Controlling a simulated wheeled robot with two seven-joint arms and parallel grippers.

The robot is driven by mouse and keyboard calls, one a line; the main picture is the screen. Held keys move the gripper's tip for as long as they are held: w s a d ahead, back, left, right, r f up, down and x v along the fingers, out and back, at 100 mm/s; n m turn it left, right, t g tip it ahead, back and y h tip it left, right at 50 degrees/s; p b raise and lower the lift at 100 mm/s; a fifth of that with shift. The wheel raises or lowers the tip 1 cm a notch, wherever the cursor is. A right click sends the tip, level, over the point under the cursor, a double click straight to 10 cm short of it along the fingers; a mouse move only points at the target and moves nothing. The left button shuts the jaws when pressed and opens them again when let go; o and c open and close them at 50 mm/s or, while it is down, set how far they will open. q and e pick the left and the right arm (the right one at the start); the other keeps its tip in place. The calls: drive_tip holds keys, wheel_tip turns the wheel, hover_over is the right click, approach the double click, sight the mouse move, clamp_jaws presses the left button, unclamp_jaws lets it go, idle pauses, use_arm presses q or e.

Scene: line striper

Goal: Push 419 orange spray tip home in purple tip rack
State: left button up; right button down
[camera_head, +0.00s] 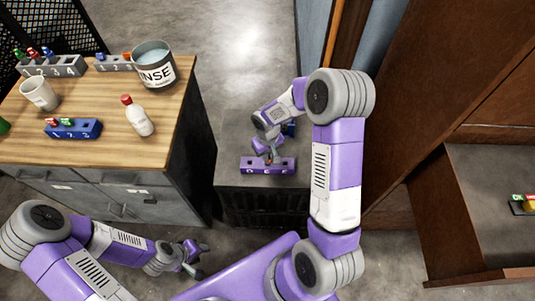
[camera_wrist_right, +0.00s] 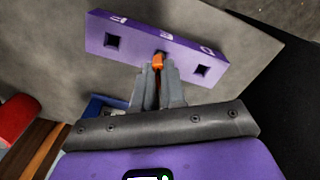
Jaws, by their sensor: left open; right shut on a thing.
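The purple tip rack (camera_head: 288,168) lies on the grey top of the dark cabinet in the middle of the head view. It also shows in the right wrist view (camera_wrist_right: 133,44), with an empty square hole on each side of the middle one. My right gripper (camera_head: 272,155) is shut on the orange spray tip (camera_wrist_right: 158,62), right at the rack's middle hole. The tip's lower end is hidden, so I cannot tell how deep it sits. The gripper's fingers (camera_wrist_right: 158,80) cover part of the tip. My left gripper (camera_head: 194,260) is open and empty, low and away from the rack.
The wooden bench (camera_head: 95,110) at left holds a rinse pot (camera_head: 153,68), a bottle (camera_head: 138,118), a cup (camera_head: 38,94) and a blue rack (camera_head: 85,131).

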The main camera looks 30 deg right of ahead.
drive_tip(key=shift+f+b, duration=0.8)
drive_tip(key=shift+f, duration=0.2)
drive_tip(key=c, duration=0.8)
unclamp_jaws()
drive_tip(key=shift+r, duration=0.15)
drive_tip(key=shift+r+p, duration=2.7)
drive_tip(key=shift+r, duration=0.75)
drive_tip(key=shift+f, duration=0.1)
drive_tip(key=shift+s+a+f, duration=0.15)
drive_tip(key=shift+a+f, duration=0.1)
drive_tip(key=s+a+f+m+y, duration=0.2)
drive_tip(key=s+a+f+y, duration=0.2)
drive_tip(key=s+a+f, duration=0.8)
drive_tip(key=s+a, duration=0.3)
drive_tip(key=shift+s+a+f+t, duration=0.25)
drive_tip(key=shift+t, duration=0.05)
